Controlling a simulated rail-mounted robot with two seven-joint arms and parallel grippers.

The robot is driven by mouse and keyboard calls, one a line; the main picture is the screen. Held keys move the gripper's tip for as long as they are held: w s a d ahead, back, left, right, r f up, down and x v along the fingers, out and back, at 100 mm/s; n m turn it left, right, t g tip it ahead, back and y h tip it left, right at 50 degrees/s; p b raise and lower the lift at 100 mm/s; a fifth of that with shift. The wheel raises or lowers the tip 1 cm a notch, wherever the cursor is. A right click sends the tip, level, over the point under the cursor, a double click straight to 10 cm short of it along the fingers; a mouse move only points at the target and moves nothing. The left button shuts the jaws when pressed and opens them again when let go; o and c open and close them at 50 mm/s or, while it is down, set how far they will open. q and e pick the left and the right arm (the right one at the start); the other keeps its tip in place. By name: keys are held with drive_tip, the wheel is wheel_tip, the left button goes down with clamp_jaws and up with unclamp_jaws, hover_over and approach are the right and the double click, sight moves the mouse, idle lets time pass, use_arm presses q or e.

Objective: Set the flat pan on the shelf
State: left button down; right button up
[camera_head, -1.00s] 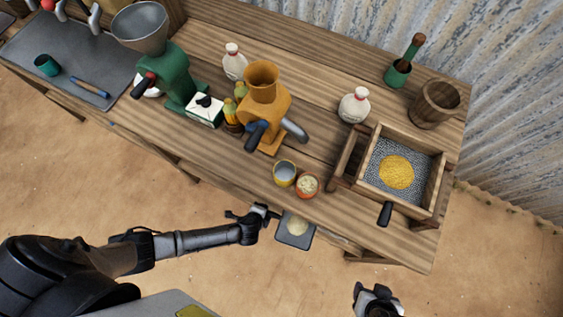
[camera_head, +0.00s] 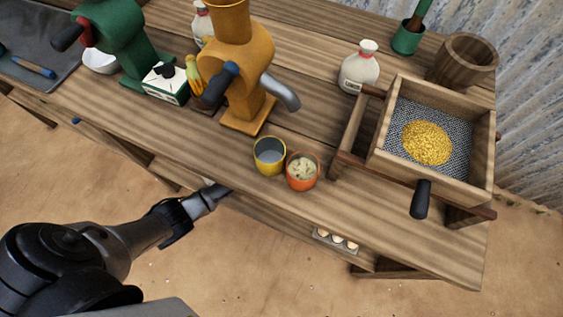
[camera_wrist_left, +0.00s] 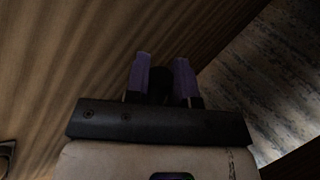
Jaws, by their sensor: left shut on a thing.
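My left arm reaches from the left to the front edge of the counter, and its hand is hidden under the tabletop in the head view. In the left wrist view my left gripper (camera_wrist_left: 165,78) is closed, with a dark piece between its fingers that fits the pan's handle. The flat pan's plate is hidden in both current views. The shelf (camera_head: 350,260) shows only as a strip of wood below the counter's front edge; how the pan stands to it cannot be seen. My right gripper is out of view.
A small tray of pale round things (camera_head: 337,241) sits under the counter edge. Above, on the counter (camera_head: 350,215), stand a yellow cup (camera_head: 269,156), an orange cup (camera_head: 303,171), an orange grinder (camera_head: 248,70) and a wooden sieve box (camera_head: 375,160) with grain.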

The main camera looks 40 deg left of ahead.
use_arm(q)
drive_tip(key=shift+n+g+y, duration=0.3)
drive_tip(key=shift+n+g, duration=0.1)
drive_tip(key=shift+n, duration=0.4)
drive_tip(key=a+f+b, duration=0.2)
drive_tip(key=f, duration=0.1)
drive_tip(key=shift+s+a+f+b, duration=0.15)
drive_tip(key=shift+s+b, duration=0.05)
drive_tip(key=shift+b, duration=0.2)
wheel_tip(320, 180, down, 4)
drive_tip(key=b, duration=0.3)
drive_tip(key=shift+f, duration=0.25)
